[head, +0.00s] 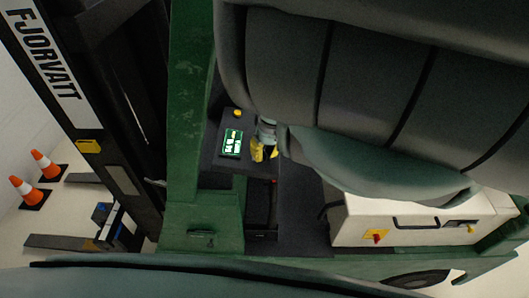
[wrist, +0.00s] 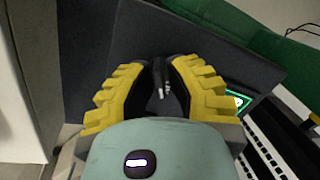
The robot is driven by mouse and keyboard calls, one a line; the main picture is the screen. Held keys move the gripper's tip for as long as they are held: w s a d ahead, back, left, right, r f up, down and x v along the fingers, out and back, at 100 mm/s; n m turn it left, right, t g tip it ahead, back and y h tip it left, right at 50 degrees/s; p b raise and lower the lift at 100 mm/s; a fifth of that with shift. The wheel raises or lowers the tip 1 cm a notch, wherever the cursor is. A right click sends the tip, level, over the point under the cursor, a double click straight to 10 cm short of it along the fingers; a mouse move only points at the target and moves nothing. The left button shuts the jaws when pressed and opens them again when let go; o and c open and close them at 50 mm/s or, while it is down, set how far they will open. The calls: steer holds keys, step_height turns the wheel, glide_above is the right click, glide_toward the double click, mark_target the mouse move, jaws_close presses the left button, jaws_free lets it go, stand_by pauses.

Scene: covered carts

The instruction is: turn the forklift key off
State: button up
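The forklift key (wrist: 159,78) shows in the wrist view as a small dark piece with silver bits, between my fingertips. My gripper (wrist: 160,68) has two yellow ribbed fingers with dark pads. They curve in close on both sides of the key and appear shut on it. In the head view my gripper (head: 264,152) is at the dark dashboard panel, just right of the lit green display (head: 232,143). The key itself cannot be made out there. The display edge also shows in the wrist view, behind the right finger.
A large dark padded seat (head: 380,85) fills the upper right of the head view. The green forklift frame (head: 190,110) and black mast stand left of the panel. A yellow button (head: 238,113) sits above the display. Traffic cones (head: 45,165) stand at far left.

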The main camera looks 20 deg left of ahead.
jaws_close()
steer(key=shift+w+n, duration=0.1)
steer(key=shift+n, duration=0.2)
steer(key=shift+d+f+n+b, duration=0.1)
steer(key=shift+n+b, duration=0.5)
steer(key=n+b, duration=0.1)
steer(key=n, duration=0.2)
steer(key=shift+b, duration=0.4)
steer(key=n+b, duration=0.1)
steer(key=n, duration=0.2)
steer(key=shift+n+t, duration=0.4)
steer(key=shift+n+b, duration=0.3)
steer(key=shift+n, duration=1.2)
